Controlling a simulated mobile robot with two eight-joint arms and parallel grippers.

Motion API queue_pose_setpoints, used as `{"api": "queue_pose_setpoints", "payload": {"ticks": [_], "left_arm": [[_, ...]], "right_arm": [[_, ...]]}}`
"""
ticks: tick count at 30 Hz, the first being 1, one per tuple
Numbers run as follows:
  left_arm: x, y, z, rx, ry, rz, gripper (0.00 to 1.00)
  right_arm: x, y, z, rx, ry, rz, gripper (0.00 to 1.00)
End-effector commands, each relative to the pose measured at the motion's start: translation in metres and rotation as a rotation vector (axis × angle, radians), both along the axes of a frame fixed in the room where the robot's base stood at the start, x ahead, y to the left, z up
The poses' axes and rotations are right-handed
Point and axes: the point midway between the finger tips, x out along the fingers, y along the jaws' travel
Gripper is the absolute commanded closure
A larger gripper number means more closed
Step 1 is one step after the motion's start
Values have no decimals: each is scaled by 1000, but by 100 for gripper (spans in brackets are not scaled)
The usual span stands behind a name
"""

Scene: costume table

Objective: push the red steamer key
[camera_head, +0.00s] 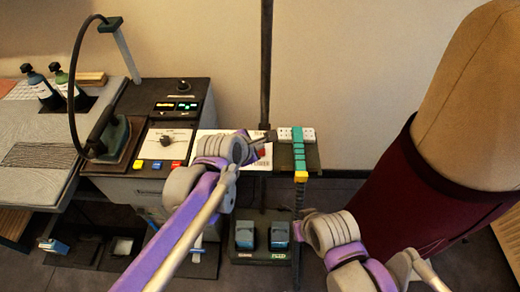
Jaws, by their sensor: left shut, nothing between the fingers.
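A row of small keys sits on the front edge of the control unit left of centre: a yellow key (138,164), a blue key (157,165) and an orange-red key (176,165). My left gripper (269,136) is shut and empty, to the right of these keys and apart from them, near the dark pole. A small red patch (261,153) shows just below it on a white panel; what it is I cannot tell. My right gripper (306,213) is low, right of centre, below the small shelf; its fingers are too small to read.
An iron (110,137) stands at the left, with bottles (40,87) behind it. A dark pole (266,60) rises beside a shelf (312,158) with a teal strip (298,150). Blue pedals (279,234) are on the floor. A dress form (410,195) fills the right.

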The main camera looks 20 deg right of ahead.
Motion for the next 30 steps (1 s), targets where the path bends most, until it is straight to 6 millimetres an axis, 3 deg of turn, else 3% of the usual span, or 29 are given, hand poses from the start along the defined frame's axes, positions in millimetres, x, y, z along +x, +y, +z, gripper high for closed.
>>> {"api": "queue_pose_setpoints", "payload": {"ticks": [30], "left_arm": [[0,0,-9,0,0,0,100]], "right_arm": [[-1,0,-5,0,2,0,100]]}}
